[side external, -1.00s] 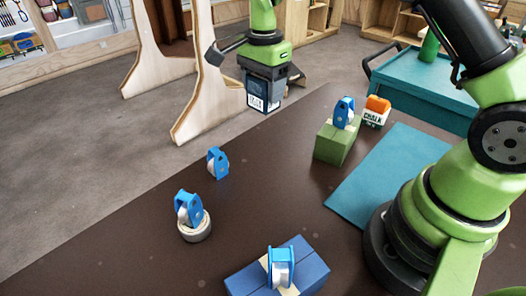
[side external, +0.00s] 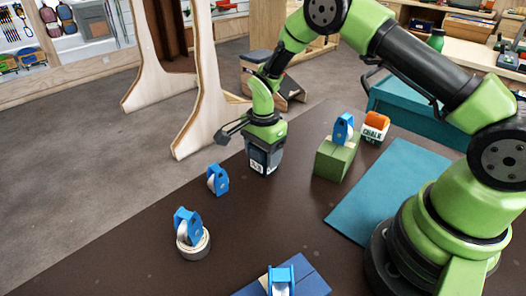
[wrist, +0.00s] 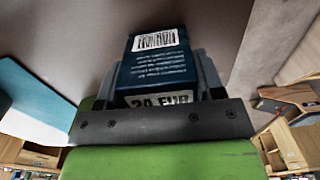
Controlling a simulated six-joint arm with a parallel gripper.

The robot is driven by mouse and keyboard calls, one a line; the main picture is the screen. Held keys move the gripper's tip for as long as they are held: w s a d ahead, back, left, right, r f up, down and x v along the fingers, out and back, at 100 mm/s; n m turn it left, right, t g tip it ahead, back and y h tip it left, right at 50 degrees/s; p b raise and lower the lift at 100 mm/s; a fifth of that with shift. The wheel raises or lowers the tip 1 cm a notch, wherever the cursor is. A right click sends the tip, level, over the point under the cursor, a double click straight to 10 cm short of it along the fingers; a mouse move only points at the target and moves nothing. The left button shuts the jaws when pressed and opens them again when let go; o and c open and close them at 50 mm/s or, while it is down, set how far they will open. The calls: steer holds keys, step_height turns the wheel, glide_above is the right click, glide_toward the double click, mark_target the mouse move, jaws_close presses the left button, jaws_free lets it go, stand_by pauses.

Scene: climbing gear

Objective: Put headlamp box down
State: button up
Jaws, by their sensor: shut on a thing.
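The headlamp box (wrist: 157,55) is dark blue with small pale print and a white barcode label. My gripper (side external: 264,150) is shut on it, with a finger on each side of the box in the wrist view. In the side view the box (side external: 258,160) points downward under the gripper, low over the dark brown table (side external: 290,205) near its far edge. I cannot tell whether its underside touches the table.
A blue-and-white pulley (side external: 218,179) stands left of the box. A green box (side external: 334,160) with a blue pulley on top stands to the right, beside an orange-and-white chalk box (side external: 374,128). A teal mat (side external: 390,190) lies further right.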

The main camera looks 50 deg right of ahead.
steer(key=shift+f, duration=0.1)
steer(key=o, duration=1)
steer(key=s+a+r+n+t, duration=0.1)
steer(key=s+r+n, duration=0.1)
steer(key=r, duration=0.9)
steer(key=s+r+n+t, duration=0.1)
steer(key=s+r+n, duration=0.15)
steer(key=r, duration=0.85)
steer(key=shift+s+a+r+n+t+y, duration=0.4)
steer(key=shift+s+r+n+t, duration=0.9)
steer(key=shift+s, duration=1.8)
steer(key=shift+s+a+r+n+t+y, duration=0.25)
steer(key=shift+s+a+r+n+t, duration=0.5)
steer(key=shift+s+n, duration=1.75)
steer(key=shift+s+a+r+n+t+y, duration=0.35)
steer(key=shift+s+r+n, duration=0.8)
steer(key=shift+s, duration=2.6)
